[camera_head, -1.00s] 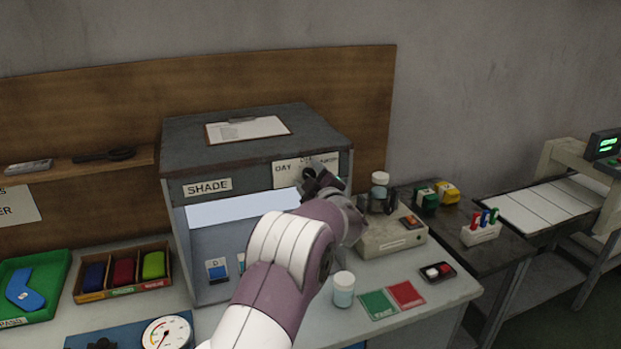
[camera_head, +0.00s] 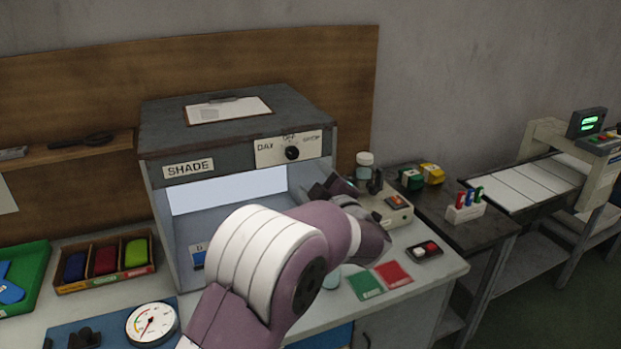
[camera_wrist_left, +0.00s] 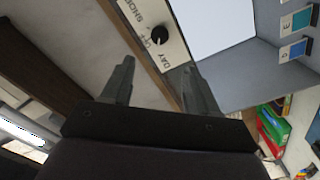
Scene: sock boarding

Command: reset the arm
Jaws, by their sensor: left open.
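My left arm comes in from the bottom of the head view, and its gripper (camera_head: 345,187) is in front of the right side of the grey shade box (camera_head: 225,126), below the knob panel. In the left wrist view the two fingers (camera_wrist_left: 157,82) are apart with nothing between them. The black knob (camera_head: 292,153) is on the box's white panel marked DAY, OFF and a third word. The knob also shows in the left wrist view (camera_wrist_left: 159,35), beyond the fingertips and apart from them. My right gripper is not in view.
Right of the box stand a beige device (camera_head: 392,210), a white-capped jar (camera_head: 364,165), a green card (camera_head: 365,284) and a red card (camera_head: 393,273). A sock tray (camera_head: 105,279) and a dial gauge (camera_head: 151,323) are at left. A second jar is mostly hidden behind my arm.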

